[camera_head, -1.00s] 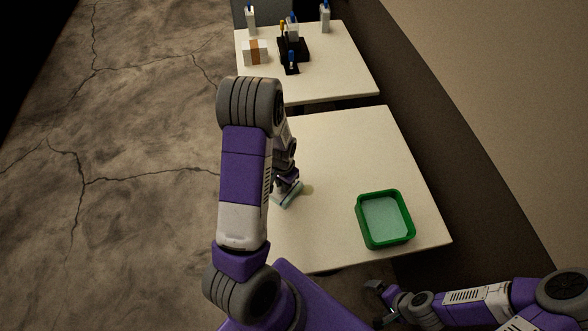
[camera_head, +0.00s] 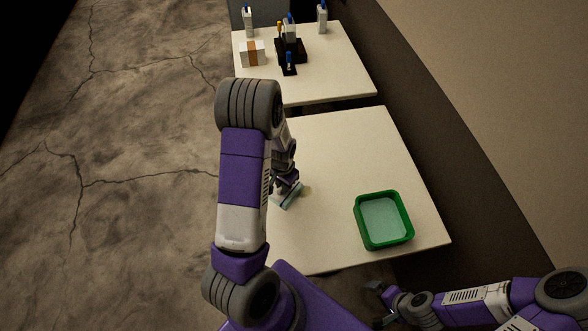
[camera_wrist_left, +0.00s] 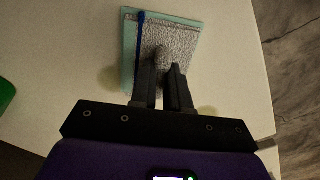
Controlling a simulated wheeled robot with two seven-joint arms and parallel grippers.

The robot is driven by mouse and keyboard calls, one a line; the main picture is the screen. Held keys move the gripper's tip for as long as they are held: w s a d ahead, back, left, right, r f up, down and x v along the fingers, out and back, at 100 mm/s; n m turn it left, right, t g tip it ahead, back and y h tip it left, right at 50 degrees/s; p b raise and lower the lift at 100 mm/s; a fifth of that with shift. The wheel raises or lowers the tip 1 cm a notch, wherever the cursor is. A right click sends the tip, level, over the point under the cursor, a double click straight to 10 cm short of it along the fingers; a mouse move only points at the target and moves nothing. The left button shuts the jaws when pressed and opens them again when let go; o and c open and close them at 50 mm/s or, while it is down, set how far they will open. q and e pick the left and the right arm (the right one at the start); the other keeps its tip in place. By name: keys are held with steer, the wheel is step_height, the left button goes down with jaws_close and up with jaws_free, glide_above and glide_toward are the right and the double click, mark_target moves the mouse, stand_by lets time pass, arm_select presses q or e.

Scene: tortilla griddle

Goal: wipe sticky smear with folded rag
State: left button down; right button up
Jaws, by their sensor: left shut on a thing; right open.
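The folded rag (camera_head: 292,201) is pale teal and lies at the left part of the near table. In the left wrist view the rag (camera_wrist_left: 130,62) shows a grey speckled face and a dark blue stripe. My left gripper (camera_wrist_left: 164,66) is shut on it, pinching a raised grey bit. A faint yellowish smear (camera_head: 306,190) shows just right of the rag in the head view. In the left wrist view a dull smear patch (camera_wrist_left: 112,79) lies beside the rag, partly next to its edge. My right gripper (camera_head: 380,291) is open and empty, off the table's near edge.
A green-rimmed tray (camera_head: 359,224) stands at the right front of the near table (camera_head: 350,140). The far table (camera_head: 340,75) holds a banded white box (camera_head: 252,54), a black caddy and bottles. The middle of the near table is clear.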

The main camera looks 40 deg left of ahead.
arm_select(q)
steer(key=c, duration=1.4)
jaws_free()
steer(key=shift+s+f, duration=0.15)
steer(key=shift+s, duration=0.05)
steer(key=shift+w+a+r+p, duration=0.1)
steer(key=shift+r+p, duration=0.2)
steer(key=shift+r, duration=0.15)
steer(key=shift+c, duration=0.2)
jaws_close()
steer(key=shift+w+d, duration=0.45)
steer(key=shift+d, duration=0.3)
steer(key=shift+w+d, duration=0.4)
steer(key=shift+d, duration=0.3)
steer(key=shift+w+d, duration=0.45)
steer(key=shift+d, duration=0.3)
